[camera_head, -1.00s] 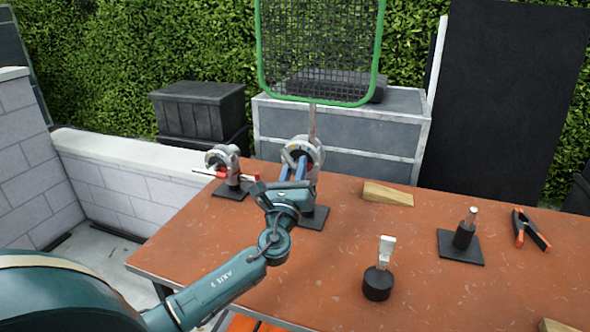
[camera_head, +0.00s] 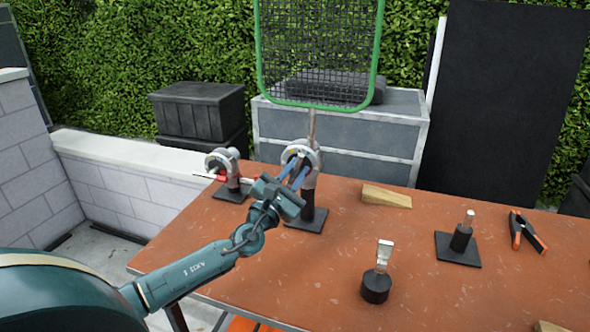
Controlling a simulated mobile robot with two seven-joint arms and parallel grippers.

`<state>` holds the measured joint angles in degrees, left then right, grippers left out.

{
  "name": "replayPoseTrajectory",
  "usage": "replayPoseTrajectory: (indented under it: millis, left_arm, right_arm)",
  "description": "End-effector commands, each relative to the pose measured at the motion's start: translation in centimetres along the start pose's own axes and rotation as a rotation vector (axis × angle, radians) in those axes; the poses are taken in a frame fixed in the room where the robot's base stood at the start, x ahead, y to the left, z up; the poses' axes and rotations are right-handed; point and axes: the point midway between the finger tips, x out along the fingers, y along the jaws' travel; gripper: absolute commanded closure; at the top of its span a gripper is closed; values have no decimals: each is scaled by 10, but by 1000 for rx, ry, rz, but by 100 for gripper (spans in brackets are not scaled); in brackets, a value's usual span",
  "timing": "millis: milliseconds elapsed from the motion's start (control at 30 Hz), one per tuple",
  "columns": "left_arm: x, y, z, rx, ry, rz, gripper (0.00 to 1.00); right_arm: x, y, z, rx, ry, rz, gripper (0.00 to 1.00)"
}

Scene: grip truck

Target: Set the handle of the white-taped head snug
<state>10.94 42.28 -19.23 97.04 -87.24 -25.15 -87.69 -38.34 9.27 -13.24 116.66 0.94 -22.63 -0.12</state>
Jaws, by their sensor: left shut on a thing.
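Two grey grip heads stand on black base plates at the back left of the table. The nearer head (camera_head: 312,155) holds the rod of a green-framed mesh (camera_head: 316,104) that stands upright behind it. My left gripper (camera_head: 300,166) is at the front of this head, its blue fingers slanting up to the right. It is shut on the head's handle, which the fingers mostly hide. The farther head (camera_head: 218,160), to the left, has a handle with red parts (camera_head: 220,177). I cannot make out white tape on either head. My right gripper is not in view.
The orange-brown table (camera_head: 330,260) also bears a wooden wedge (camera_head: 386,196), a black round base with a pale plate (camera_head: 376,288), a pin on a black plate (camera_head: 458,249) and a spring clamp (camera_head: 526,234).

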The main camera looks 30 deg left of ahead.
Motion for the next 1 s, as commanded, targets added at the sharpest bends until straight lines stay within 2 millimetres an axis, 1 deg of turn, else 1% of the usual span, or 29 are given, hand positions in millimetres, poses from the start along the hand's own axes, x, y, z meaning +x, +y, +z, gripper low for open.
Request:
replayPoseTrajectory:
  millis: [300,733,767,1000]
  left_arm:
    - [0,1,0,82,1,-31,100]
    - [0,1,0,89,0,-33,100]
    - [0,1,0,89,0,-33,79]
    - [0,1,0,87,0,-34,60]
  right_arm:
    - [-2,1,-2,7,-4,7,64]
    - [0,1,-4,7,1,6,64]
    - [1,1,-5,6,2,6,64]
    - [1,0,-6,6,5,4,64]
